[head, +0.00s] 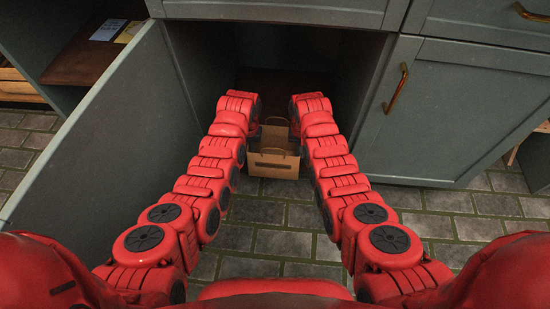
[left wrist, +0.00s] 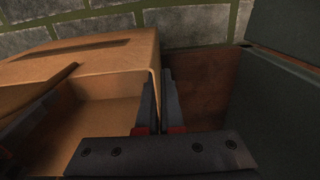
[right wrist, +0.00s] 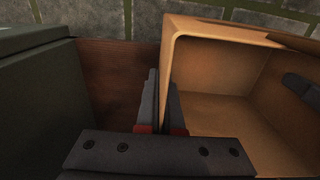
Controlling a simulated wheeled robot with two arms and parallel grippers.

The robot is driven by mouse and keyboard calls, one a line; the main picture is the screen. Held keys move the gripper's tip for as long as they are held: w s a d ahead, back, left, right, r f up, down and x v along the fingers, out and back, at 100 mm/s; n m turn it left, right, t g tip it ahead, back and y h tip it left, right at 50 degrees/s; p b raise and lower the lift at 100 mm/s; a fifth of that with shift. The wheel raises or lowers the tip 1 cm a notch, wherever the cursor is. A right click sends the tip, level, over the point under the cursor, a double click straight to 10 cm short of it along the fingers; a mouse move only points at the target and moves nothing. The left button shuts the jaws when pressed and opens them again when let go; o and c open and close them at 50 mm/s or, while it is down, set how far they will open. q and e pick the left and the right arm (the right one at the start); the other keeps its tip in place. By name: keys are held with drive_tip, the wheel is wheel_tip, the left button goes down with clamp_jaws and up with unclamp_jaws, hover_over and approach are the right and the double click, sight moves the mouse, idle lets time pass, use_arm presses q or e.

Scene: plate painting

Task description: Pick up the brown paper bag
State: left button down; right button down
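The brown paper bag (head: 272,166) stands upright and open at the top at the front of the open cabinet, between my two arms. It also shows in the left wrist view (left wrist: 110,52) and in the right wrist view (right wrist: 215,75); its inside looks empty where visible. My left gripper (left wrist: 160,105) has its fingers close together, with the bag's left side wall between them. My right gripper (right wrist: 163,105) has its fingers close together on the right side wall. In the head view the fingertips are mostly hidden by the arms.
The open cabinet (head: 300,45) has a dark wooden floor and grey side walls close beside both grippers. An open cabinet door (head: 115,130) stands left of my left arm. A closed door (head: 455,110) with a brass handle is at right. The tiled floor (head: 275,220) in front is clear.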

use_arm(q)
drive_tip(key=shift+r, duration=0.1)
use_arm(e)
drive_tip(key=shift+r, duration=0.1)
